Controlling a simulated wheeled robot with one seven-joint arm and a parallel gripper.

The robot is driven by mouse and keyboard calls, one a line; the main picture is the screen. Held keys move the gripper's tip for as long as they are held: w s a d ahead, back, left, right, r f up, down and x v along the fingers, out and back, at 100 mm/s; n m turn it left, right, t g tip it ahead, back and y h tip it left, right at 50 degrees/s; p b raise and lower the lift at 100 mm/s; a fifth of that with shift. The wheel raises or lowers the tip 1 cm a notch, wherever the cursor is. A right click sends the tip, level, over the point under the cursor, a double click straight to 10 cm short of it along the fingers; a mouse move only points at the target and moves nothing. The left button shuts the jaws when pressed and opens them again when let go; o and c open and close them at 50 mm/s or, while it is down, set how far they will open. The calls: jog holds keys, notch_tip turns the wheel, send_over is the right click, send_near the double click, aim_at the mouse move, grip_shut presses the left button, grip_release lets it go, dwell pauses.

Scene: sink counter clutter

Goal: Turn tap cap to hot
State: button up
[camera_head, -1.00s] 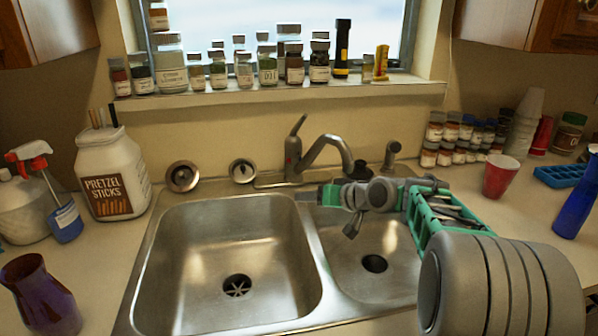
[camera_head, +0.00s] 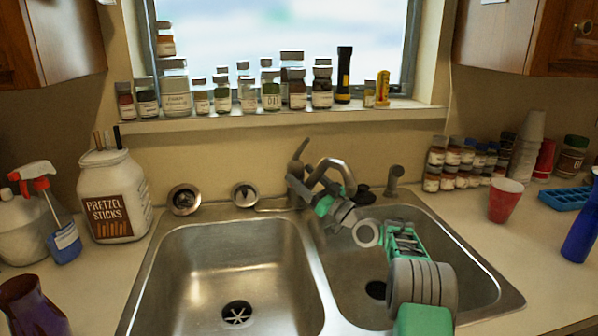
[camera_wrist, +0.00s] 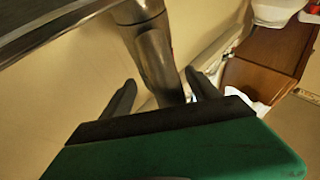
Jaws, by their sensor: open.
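The metal tap stands behind the sink, with its cap and lever (camera_head: 300,149) on top and its curved spout (camera_head: 338,165) reaching right. My gripper (camera_head: 296,187) is at the tap's body, just below the cap, coming from the lower right over the right basin. In the wrist view, the two dark fingers (camera_wrist: 160,80) are open, one on each side of a metal upright of the tap (camera_wrist: 150,45). Whether either finger touches it I cannot tell. My gripper partly hides the tap's lower body in the head view.
The double sink (camera_head: 233,265) lies in front. A sprayer (camera_head: 394,182) stands right of the tap, and two round drain strainers (camera_head: 184,199) lie left of it. Jars line the window sill (camera_head: 280,117) above. A red cup (camera_head: 505,201) stands on the right counter.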

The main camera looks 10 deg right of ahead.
jog(key=shift+x, duration=0.95)
jog(key=shift+c, duration=0.2)
